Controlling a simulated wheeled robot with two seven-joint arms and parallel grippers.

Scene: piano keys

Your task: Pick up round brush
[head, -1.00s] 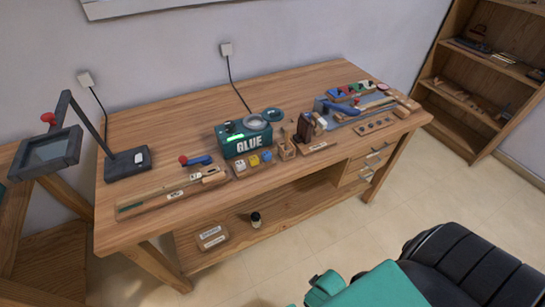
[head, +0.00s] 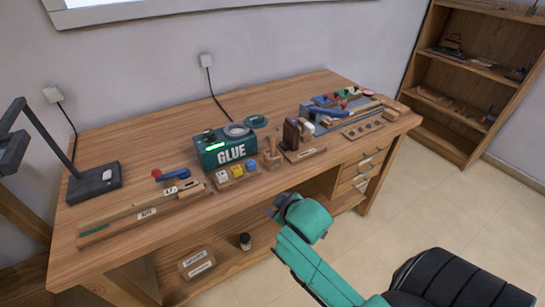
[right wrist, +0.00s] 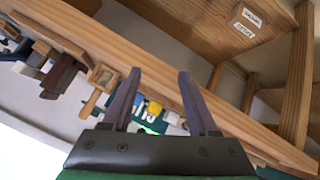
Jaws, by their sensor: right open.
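I cannot tell for sure which item is the round brush. A small wooden piece with an upright handle (head: 272,153) stands at the table's front, right of the glue box; it seems to show in the right wrist view (right wrist: 98,88) too. Right of it, dark brown upright pieces (head: 291,134) stand on a wooden base. My right gripper (head: 272,208) is in front of the table edge, apart from these items. In the right wrist view its two fingers (right wrist: 160,92) are spread with nothing between them. My left gripper is not in view.
The green glue box (head: 223,149) stands mid-table, with coloured blocks (head: 237,172) before it. A lamp base (head: 94,183) stands far left. The lower shelf holds a small jar (head: 245,241).

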